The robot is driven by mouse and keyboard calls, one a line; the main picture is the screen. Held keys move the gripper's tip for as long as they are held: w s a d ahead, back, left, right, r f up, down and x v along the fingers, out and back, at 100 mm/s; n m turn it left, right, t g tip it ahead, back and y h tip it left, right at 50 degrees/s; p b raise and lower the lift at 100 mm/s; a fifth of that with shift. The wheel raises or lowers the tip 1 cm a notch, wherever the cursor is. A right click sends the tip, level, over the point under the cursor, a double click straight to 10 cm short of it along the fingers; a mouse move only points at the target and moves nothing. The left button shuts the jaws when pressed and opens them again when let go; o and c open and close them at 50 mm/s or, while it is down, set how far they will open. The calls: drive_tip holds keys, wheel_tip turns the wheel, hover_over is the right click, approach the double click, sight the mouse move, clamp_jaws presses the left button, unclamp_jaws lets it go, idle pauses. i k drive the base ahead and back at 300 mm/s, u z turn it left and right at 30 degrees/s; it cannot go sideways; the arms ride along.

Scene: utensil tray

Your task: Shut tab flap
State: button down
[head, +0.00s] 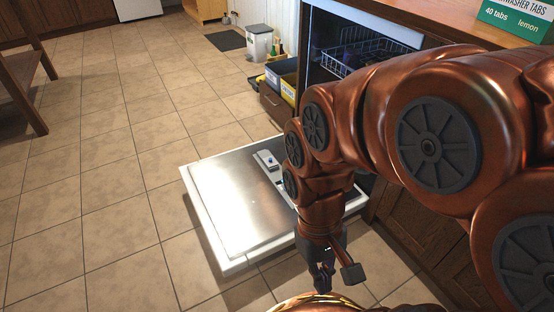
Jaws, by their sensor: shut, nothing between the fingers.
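The dishwasher door (225,200) is folded down flat, with its steel inner face up and a white rim. A small grey dispenser part (267,161) sits on the door near its right side. It has a dark spot on top. The dispenser continues toward my arm, which hides part of it, so I cannot tell how the tab flap stands. My gripper (323,283) points down beyond the door's near right edge, apart from the dispenser. It is shut and empty.
The dishwasher opening holds a wire rack (368,54). A green tabs box (516,18) stands on the wooden counter (440,20).

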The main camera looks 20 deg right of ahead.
sight(270, 162)
drive_tip(key=z, duration=0.95)
drive_tip(key=i, duration=0.8)
drive_tip(key=u, duration=2.15)
